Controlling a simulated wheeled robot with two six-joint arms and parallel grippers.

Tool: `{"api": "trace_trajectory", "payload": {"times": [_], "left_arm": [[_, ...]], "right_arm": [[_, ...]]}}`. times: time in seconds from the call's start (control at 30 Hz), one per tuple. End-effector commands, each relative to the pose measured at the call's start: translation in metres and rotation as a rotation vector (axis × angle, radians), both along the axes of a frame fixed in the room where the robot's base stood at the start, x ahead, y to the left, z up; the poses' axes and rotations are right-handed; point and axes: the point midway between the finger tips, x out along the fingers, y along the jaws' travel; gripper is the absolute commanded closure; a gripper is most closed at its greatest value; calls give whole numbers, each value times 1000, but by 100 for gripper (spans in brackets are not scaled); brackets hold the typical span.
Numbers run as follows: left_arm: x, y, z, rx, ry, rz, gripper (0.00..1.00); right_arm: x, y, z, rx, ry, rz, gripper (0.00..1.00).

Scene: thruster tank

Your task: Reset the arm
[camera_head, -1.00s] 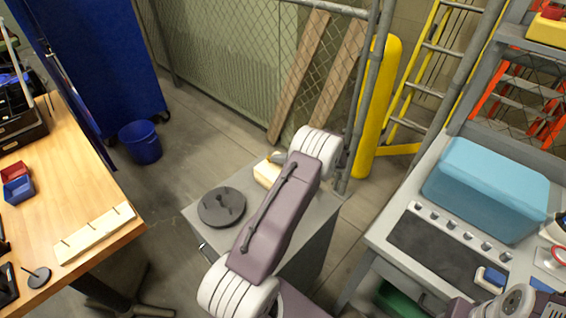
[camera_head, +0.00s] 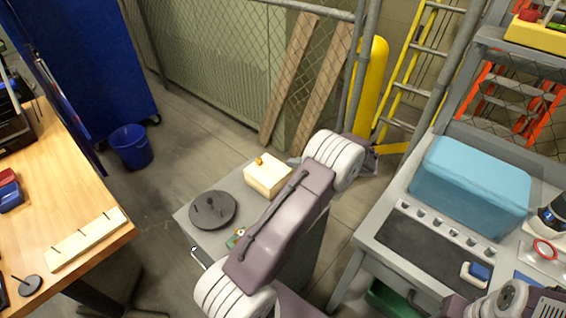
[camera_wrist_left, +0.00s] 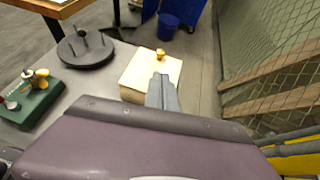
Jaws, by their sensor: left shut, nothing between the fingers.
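My left arm crosses the middle of the head view. Its gripper (camera_head: 372,158) points away beyond the wrist, to the right of the grey cabinet and above the floor, small and partly hidden. In the left wrist view the fingers (camera_wrist_left: 162,93) are together with nothing held, and they overlap the cream block in the picture. My right arm shows only in part at the bottom right of the head view; its gripper is out of sight.
The grey cabinet (camera_head: 188,222) bears a dark round disc (camera_head: 212,209), a cream block (camera_head: 267,179) with a yellow knob, and a green block (camera_wrist_left: 36,102) with brass parts. A wooden table (camera_head: 60,215) stands left, a grey workbench (camera_head: 365,237) right, a mesh fence behind.

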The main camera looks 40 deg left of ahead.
Motion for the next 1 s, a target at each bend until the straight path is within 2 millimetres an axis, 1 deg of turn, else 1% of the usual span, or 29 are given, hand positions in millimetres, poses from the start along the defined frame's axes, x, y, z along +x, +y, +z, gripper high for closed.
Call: {"api": "trace_trajectory", "payload": {"times": [0.03, 0.13, 0.4, 0.47, 0.53, 0.57, 0.6, 0.63, 0.67, 0.7, 0.77, 0.8, 0.87, 0.9, 0.97, 1.0], "left_arm": [[0, -4, 2, 0, 0, -1, 100], [1, -8, 4, -1, -1, -1, 100], [1, -8, 4, -1, 0, 0, 100], [1, -7, 9, -1, -4, 2, 100], [5, -5, 27, -4, -40, 8, 100], [7, -4, 42, -7, -68, 11, 100], [6, -1, 66, -10, -105, 18, 100], [-2, 1, 83, -20, -122, 31, 100], [-14, 0, 96, -44, -134, 51, 100], [-33, -3, 106, -100, -150, 80, 100], [-65, -16, 109, -217, -197, 145, 100], [-89, -29, 106, -310, -246, 205, 100], [-126, -57, 95, -464, -342, 328, 100], [-150, -78, 85, -563, -412, 428, 100], [-180, -110, 70, -693, -520, 605, 100], [-197, -130, 60, -760, -590, 733, 100]], "right_arm": [[0, 0, 0, 0, 0, 0, 56], [0, 0, 0, 0, 0, 0, 56], [0, 0, 0, 0, 0, 0, 56], [0, 0, 2, 0, 0, 0, 56], [0, 0, 6, 0, 0, 0, 56], [0, 0, 8, 0, 0, 0, 56], [0, 0, 11, 0, 0, 0, 56], [0, 0, 14, 0, 0, 0, 56], [0, 0, 17, 0, 0, 0, 56], [0, 0, 20, 0, 0, 0, 56], [0, 0, 25, 0, 0, 0, 56], [0, 0, 28, 0, 0, 0, 56], [0, 0, 32, 0, 0, 0, 56], [0, 0, 34, 0, 0, 0, 56], [0, 0, 36, 0, 0, 0, 56], [0, 0, 37, 0, 0, 0, 56]]}}
